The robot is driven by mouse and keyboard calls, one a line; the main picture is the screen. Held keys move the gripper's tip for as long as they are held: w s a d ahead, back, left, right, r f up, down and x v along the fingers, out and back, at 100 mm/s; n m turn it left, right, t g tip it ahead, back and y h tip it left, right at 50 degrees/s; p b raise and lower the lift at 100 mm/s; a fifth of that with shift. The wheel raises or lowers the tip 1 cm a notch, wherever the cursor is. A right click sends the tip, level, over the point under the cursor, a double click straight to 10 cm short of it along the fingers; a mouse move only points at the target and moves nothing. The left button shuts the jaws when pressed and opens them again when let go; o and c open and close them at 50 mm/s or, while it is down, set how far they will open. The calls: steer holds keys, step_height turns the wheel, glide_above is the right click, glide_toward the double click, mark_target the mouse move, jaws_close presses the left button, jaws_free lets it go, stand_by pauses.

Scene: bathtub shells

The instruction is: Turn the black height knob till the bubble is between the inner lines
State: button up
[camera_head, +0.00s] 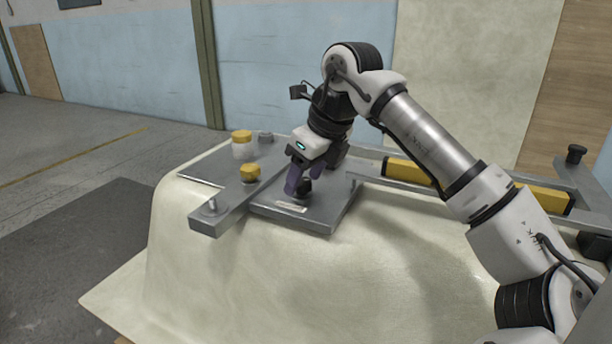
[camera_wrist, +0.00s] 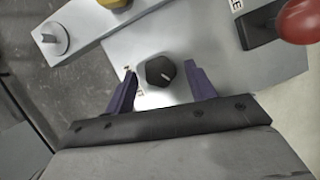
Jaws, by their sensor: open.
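The black knob (camera_wrist: 160,71) has a white pointer line and sits on a grey metal plate with partly hidden lettering beside it. It also shows in the head view (camera_head: 304,187), low at my fingers. My gripper (camera_head: 303,180) is over the plate with its purple fingers pointing down. In the wrist view my gripper (camera_wrist: 161,72) is open, one finger on each side of the knob, with visible gaps. I cannot tell how far the fingertips reach down around it. I cannot make out a bubble or its lines in either view.
A grey bar with a yellow knob (camera_head: 250,172) and a metal stud (camera_head: 212,207) lies left of the plate. A yellow-capped part (camera_head: 241,136) stands behind. A red ball (camera_wrist: 299,20) is right in the wrist view. Yellow blocks (camera_head: 405,170) line the frame at right.

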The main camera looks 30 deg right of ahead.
steer(key=shift+c, duration=0.4)
steer(key=c, duration=0.9)
steer(key=shift+a+m+h+b, duration=0.15)
steer(key=shift+m+h+b, duration=0.4)
steer(key=shift+m, duration=1.05)
steer(key=o, duration=1)
steer(key=p+v, duration=0.3)
steer(key=v, duration=1.1)
steer(key=shift+s+a+f, duration=0.1)
steer(key=shift+s+f, duration=0.05)
steer(key=shift+s, duration=0.05)
